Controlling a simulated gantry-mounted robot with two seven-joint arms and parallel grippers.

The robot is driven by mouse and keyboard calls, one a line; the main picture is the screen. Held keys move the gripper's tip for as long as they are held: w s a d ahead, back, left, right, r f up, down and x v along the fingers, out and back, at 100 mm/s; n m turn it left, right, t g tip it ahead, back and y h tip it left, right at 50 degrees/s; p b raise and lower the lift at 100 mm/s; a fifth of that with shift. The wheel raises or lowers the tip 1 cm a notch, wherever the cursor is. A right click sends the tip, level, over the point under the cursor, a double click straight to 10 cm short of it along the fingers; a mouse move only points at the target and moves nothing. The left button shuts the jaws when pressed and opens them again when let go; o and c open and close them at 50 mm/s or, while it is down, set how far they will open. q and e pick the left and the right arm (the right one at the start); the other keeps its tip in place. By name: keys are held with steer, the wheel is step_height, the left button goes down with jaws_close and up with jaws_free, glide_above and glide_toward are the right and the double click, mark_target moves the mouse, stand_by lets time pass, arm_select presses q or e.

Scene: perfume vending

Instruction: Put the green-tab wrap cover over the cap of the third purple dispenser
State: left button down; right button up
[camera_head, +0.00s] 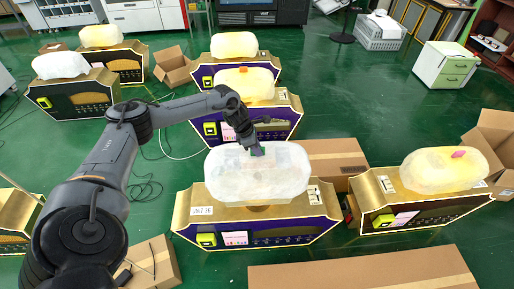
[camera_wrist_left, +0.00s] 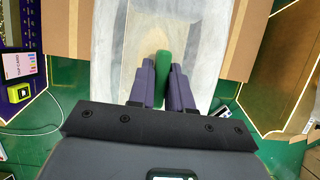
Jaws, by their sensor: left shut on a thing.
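The third purple dispenser (camera_head: 275,238) is the nearest in the head view, with a gold-edged body and a dark purple front. A whitish translucent wrap cover (camera_head: 258,180) spreads above its top and hides the cap; I cannot tell whether it rests fully on it. My left gripper (camera_head: 255,145) is at the cover's far edge, shut on the green tab (camera_head: 257,151). In the left wrist view the tab (camera_wrist_left: 162,85) stands between the purple fingers (camera_wrist_left: 163,75), with the cover (camera_wrist_left: 120,55) pale around and beyond them. My right gripper is in neither view.
Two purple dispensers (camera_head: 210,130) with yellowish tops stand behind. Another dispenser (camera_head: 420,215) with a pink-tabbed top is at the right. Cardboard boxes (camera_head: 335,158) lie beside and in front (camera_head: 365,275). Two more dispensers (camera_head: 75,100) stand at the far left. Green floor is open at the back right.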

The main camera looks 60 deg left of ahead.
mark_target(247, 155)
arm_select(q)
step_height(247, 155, down, 7)
steer(key=b, duration=0.4)
steer(key=shift+f+b, duration=0.1)
steer(key=shift+b, duration=0.3)
steer(key=shift+f+b, duration=1.95)
steer(key=shift+f, duration=0.85)
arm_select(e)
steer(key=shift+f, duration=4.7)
arm_select(q)
steer(key=shift+f+b, duration=0.35)
steer(key=shift+f, duration=0.15)
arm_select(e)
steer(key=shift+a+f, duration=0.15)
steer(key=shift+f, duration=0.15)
arm_select(q)
steer(key=c, duration=1)
jaws_free()
steer(key=shift+o, duration=0.2)
steer(key=p+v, duration=0.2)
steer(key=v, duration=0.8)
steer(key=shift+s+a+r, duration=0.1)
steer(key=shift+s+r, duration=0.05)
steer(key=shift+r, duration=0.25)
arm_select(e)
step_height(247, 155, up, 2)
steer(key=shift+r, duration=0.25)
